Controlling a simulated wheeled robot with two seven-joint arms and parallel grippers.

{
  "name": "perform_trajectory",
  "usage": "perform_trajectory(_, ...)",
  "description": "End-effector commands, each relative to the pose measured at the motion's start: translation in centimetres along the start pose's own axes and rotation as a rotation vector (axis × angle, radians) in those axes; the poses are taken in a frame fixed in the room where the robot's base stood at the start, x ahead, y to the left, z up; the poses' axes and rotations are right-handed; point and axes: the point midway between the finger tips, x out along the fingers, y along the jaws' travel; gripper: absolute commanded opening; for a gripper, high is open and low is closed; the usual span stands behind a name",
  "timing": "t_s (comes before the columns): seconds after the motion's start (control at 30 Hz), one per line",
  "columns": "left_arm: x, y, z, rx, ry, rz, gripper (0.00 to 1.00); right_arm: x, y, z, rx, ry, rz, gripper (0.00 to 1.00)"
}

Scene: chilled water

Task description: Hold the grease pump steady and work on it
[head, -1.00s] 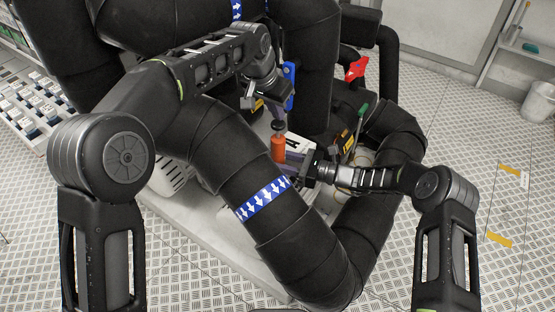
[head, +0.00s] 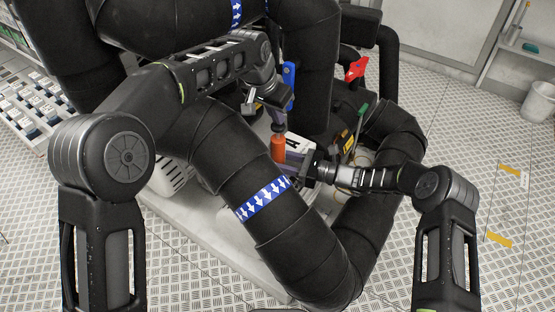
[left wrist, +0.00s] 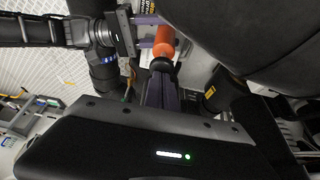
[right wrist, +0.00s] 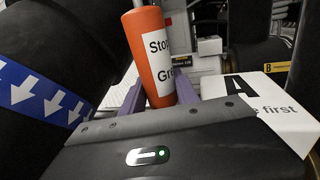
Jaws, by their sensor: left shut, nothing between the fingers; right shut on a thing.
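The grease pump is an orange cylinder (head: 278,146) with a dark top, standing nearly upright behind the large black pipe. In the right wrist view the orange body (right wrist: 146,50) is tilted in the picture and carries a white label, partly cut off. My right gripper (head: 290,163) is shut on the orange body, coming from the right, with its fingers on either side (right wrist: 160,95). My left gripper (head: 279,126) is shut and empty, pointing down at the pump's dark top. In the left wrist view its closed fingertips (left wrist: 160,76) are at or against that top; contact is unclear.
The thick black pipe (head: 225,150) with a blue arrow band (head: 263,196) curves in front of the pump. Close by are a blue handle (head: 289,82), a red handle (head: 356,68) and a white sign (right wrist: 285,120). The floor at right is open.

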Motion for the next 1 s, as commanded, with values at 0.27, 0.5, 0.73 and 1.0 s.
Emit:
perform_trajectory(0.27,-1.5,0.0,-0.6,0.0,0.0,0.0,0.0,0.0,0.0,0.0,0.0,-0.001,0.0,0.0)
perform_trajectory(0.5,-1.7,0.0,-0.7,0.0,0.0,0.0,0.0,0.0,0.0,0.0,0.0,-0.001,0.0,0.0)
perform_trajectory(0.73,-1.7,0.0,-0.7,0.0,0.0,0.0,0.0,0.0,0.0,0.0,0.0,-0.001,0.0,0.0)
perform_trajectory(1.0,-1.7,0.0,-0.7,0.0,0.0,0.0,0.0,0.0,0.0,0.0,0.0,-0.001,0.0,0.0)
